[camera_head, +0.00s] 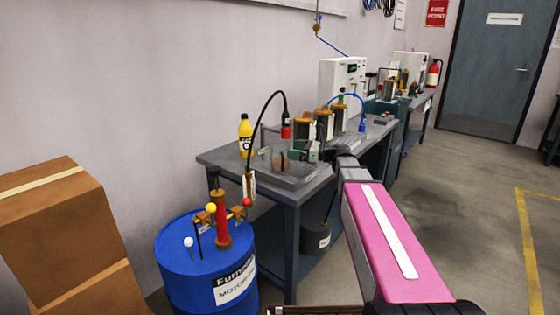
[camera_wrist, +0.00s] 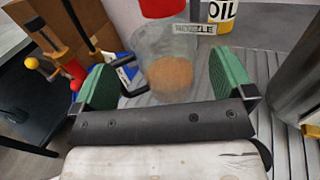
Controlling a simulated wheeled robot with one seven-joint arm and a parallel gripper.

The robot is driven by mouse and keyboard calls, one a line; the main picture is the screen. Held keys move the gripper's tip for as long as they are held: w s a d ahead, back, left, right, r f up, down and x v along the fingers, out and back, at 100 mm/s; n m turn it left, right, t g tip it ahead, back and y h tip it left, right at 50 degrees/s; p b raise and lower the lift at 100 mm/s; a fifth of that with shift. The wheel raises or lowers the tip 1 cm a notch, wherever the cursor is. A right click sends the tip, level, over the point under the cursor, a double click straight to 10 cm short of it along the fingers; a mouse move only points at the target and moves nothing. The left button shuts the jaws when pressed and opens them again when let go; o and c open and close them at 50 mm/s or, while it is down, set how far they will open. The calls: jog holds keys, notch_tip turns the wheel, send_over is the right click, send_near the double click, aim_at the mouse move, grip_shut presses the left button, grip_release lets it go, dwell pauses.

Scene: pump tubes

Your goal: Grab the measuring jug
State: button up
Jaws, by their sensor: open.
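The measuring jug (camera_wrist: 165,50) is clear, with brown contents at its bottom and a black handle on its left side in the wrist view. It stands upright between the two green fingers of my gripper (camera_wrist: 164,82). The fingers are open, with visible gaps on both sides of the jug. In the head view, the jug (camera_head: 281,161) is small and partly hidden by my gripper (camera_head: 293,153) at the near end of the bench. I cannot tell how deep the jug sits between the fingers.
A red nozzle (camera_head: 286,131) on a black hose hangs just above the jug. A yellow oil bottle (camera_head: 245,136) stands behind it. Metal cylinders (camera_head: 307,125) stand close on the right. A blue drum (camera_head: 205,265) with a red pump (camera_head: 221,220) stands before the bench.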

aim_at(282, 147)
jog(key=shift+x, duration=2.9)
jog(key=shift+w, duration=0.1)
jog(key=c, duration=1.1)
jog(key=shift+r, duration=0.15)
